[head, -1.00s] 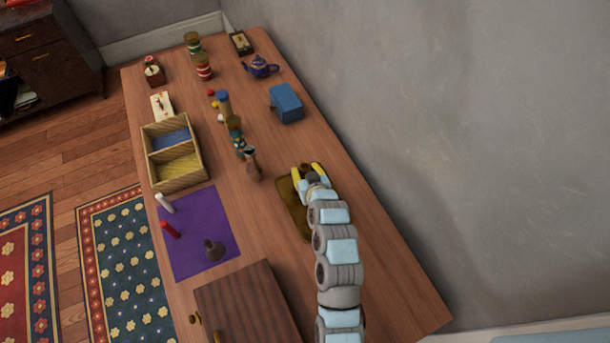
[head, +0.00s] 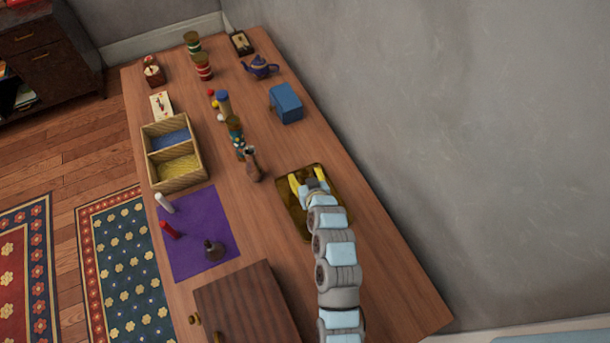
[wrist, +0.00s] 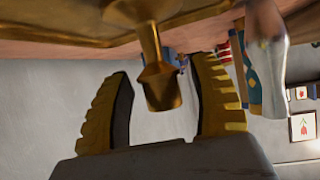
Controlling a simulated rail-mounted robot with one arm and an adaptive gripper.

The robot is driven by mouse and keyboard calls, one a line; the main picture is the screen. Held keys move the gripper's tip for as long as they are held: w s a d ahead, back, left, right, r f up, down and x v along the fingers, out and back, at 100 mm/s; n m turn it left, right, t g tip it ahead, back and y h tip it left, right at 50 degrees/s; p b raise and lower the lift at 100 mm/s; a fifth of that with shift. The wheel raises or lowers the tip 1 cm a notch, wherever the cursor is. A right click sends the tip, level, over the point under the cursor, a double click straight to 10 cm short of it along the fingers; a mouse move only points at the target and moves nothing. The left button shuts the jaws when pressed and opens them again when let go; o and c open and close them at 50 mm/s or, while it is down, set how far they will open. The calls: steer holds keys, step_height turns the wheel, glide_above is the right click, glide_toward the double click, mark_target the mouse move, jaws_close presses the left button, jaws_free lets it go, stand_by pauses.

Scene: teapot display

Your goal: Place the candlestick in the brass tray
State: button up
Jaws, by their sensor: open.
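The brass candlestick (wrist: 158,60) shows in the wrist view, which is upside down, with the tabletop at the top. Its base meets the brass tray (wrist: 50,28), and its stem and cup point away from the tray, so it looks upright on it. My gripper (wrist: 165,95) is open, with one finger on each side of the cup and visible gaps. In the head view the brass tray (head: 289,212) lies on the table right of centre. My gripper (head: 308,178) is over its far end; I cannot make out the candlestick there.
A brown vase (head: 253,168) and jars (head: 234,128) stand in a row left of the tray. A purple cloth (head: 190,262) holds a white candle (head: 164,203), a red candle (head: 170,230) and a dark object (head: 214,251). A blue box (head: 286,104) stands farther back.

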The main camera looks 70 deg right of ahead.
steer(key=shift+s+a+r, duration=0.1)
steer(key=shift+r, duration=0.15)
steer(key=v, duration=1.1)
steer(key=shift+s+a+p, duration=0.25)
steer(key=shift+p, duration=0.1)
steer(key=shift+r, duration=0.1)
